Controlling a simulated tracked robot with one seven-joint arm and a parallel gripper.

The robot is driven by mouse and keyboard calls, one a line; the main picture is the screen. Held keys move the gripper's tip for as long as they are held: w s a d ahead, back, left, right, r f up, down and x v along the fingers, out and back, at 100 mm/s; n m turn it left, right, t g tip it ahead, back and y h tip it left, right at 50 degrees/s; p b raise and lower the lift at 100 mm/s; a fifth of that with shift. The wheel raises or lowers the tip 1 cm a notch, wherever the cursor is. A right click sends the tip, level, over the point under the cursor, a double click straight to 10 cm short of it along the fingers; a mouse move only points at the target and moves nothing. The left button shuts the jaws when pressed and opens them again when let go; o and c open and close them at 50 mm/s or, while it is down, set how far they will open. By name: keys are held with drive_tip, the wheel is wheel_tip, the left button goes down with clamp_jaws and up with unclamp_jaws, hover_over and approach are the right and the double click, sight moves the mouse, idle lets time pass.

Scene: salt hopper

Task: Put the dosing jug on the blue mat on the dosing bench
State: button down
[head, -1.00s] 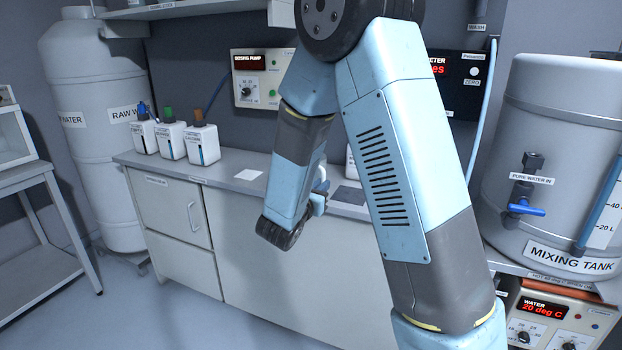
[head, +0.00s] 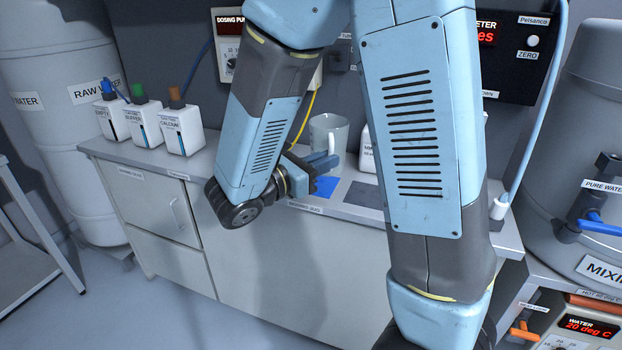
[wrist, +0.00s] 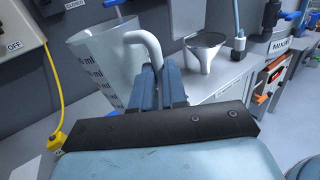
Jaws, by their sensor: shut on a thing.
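The dosing jug (head: 328,133) is a pale, clear-walled beaker with a handle, above the bench's rear part in the head view. In the wrist view the jug (wrist: 100,65) stands near upright at the left, with volume marks on its wall. My gripper (head: 322,165) is shut on its handle (wrist: 140,45); the blue fingers show in the wrist view (wrist: 160,88). The blue mat (head: 326,187) shows on the dosing bench (head: 230,170) just below and in front of my gripper. I cannot tell whether the jug's base, partly hidden, touches anything.
Several capped bottles (head: 182,130) stand at the bench's left end. A grey pad (head: 365,195) lies right of the mat. A funnel (wrist: 205,45) stands right of the jug. A yellow cable (wrist: 55,95) hangs beside the jug. The mixing tank (head: 575,150) is at the right.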

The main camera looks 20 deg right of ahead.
drive_tip(key=w+f, duration=0.1)
drive_tip(key=w, duration=0.1)
drive_tip(key=w+f, duration=0.1)
drive_tip(key=w, duration=0.2)
drive_tip(key=w+d+f, duration=0.1)
drive_tip(key=w, duration=0.1)
drive_tip(key=shift+w+f, duration=0.35)
drive_tip(key=shift+w+d+f, duration=0.1)
drive_tip(key=shift+w+f, duration=0.8)
drive_tip(key=shift+f, duration=0.6)
drive_tip(key=shift+w+d+f, duration=0.1)
drive_tip(key=shift+w+f, duration=0.8)
drive_tip(key=shift+f, duration=0.65)
drive_tip(key=shift+w+d+f, duration=0.1)
drive_tip(key=shift+w+f, duration=0.8)
drive_tip(key=shift+f, duration=0.6)
drive_tip(key=shift+f, duration=0.15)
drive_tip(key=c, duration=1.2)
unclamp_jaws()
drive_tip(key=shift+o, duration=0.2)
